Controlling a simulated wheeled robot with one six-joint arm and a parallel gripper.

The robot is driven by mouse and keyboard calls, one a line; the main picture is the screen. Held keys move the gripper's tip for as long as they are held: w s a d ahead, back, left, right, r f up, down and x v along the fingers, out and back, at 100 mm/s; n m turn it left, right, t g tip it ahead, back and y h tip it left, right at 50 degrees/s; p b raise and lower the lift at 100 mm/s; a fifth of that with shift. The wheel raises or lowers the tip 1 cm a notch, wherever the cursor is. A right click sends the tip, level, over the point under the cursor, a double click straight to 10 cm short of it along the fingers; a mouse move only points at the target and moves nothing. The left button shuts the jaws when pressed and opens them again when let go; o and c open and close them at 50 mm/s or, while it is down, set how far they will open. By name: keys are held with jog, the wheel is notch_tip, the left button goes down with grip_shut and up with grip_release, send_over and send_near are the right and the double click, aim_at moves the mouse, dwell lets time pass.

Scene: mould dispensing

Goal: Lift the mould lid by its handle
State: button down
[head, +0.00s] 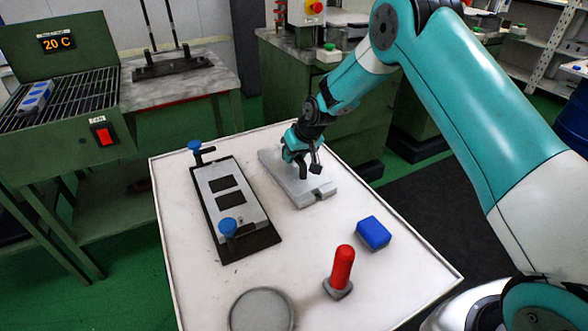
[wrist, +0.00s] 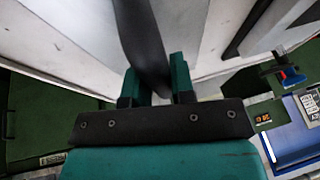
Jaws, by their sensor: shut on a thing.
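The mould lid, a grey plate (head: 312,194) with a notch in its near edge, lies flat at or near the table surface; I cannot tell if there is a gap beneath it. My gripper (head: 304,168) is over the lid, pointing down. In the wrist view, my gripper (wrist: 157,92) is shut with its two green fingers on either side of a dark handle (wrist: 143,35). The mould (head: 246,213), a grey block with two dark cavities on a black base, stands left of the lid, with blue-knobbed clamps (head: 228,228) at its ends.
On the white table (head: 200,295) are a blue block (head: 373,233), a red-handled tool (head: 341,270) and a round grey dish (head: 262,310). A green oven-like unit (head: 60,80) reading 20 C stands left.

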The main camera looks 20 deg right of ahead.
jog(key=shift+w+r, duration=0.1)
jog(key=shift+r, duration=0.05)
jog(key=shift+r, duration=0.1)
